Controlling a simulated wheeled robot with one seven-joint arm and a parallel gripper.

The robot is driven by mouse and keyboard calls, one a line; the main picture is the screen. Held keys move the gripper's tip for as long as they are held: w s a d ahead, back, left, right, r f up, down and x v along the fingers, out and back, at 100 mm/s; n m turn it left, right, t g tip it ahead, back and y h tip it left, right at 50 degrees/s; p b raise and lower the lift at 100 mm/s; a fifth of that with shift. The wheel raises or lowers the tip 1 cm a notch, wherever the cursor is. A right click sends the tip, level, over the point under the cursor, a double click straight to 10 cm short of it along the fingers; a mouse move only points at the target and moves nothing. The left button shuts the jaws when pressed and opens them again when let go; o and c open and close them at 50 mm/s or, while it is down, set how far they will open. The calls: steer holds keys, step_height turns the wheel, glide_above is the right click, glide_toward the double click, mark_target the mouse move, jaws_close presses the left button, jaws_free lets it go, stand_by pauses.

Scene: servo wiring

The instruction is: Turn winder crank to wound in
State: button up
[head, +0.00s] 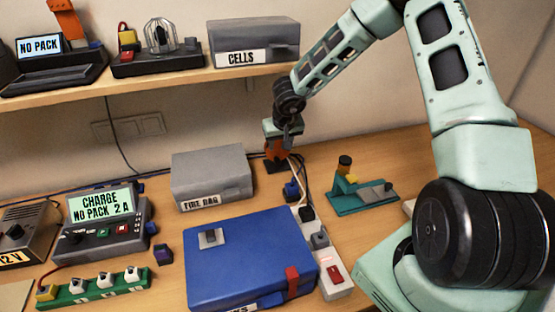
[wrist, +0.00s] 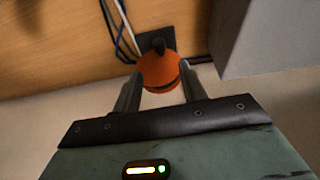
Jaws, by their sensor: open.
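An orange round drum (head: 275,150), which looks like the winder, stands on a dark base at the back of the bench by the wall. In the wrist view the drum (wrist: 160,73) shows with a dark knob (wrist: 158,45) beyond it, possibly the crank handle. My gripper (head: 283,141) is over the drum and hides part of it in the head view. In the wrist view my gripper (wrist: 159,70) is open, its two fingers on either side of the drum. I cannot tell whether they touch it. The crank's exact angle is unclear.
A grey fire bag box (head: 210,175) stands left of the winder, and a blue case (head: 250,255) lies in front. White and dark cables run toward a power strip (head: 335,278). A teal fixture (head: 360,198) stands to the right. A shelf (head: 150,78) hangs above left.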

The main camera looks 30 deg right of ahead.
mark_target(277, 159)
steer(key=x, duration=1)
steer(key=shift+p, duration=0.35)
steer(key=shift+r, duration=0.1)
jaws_close()
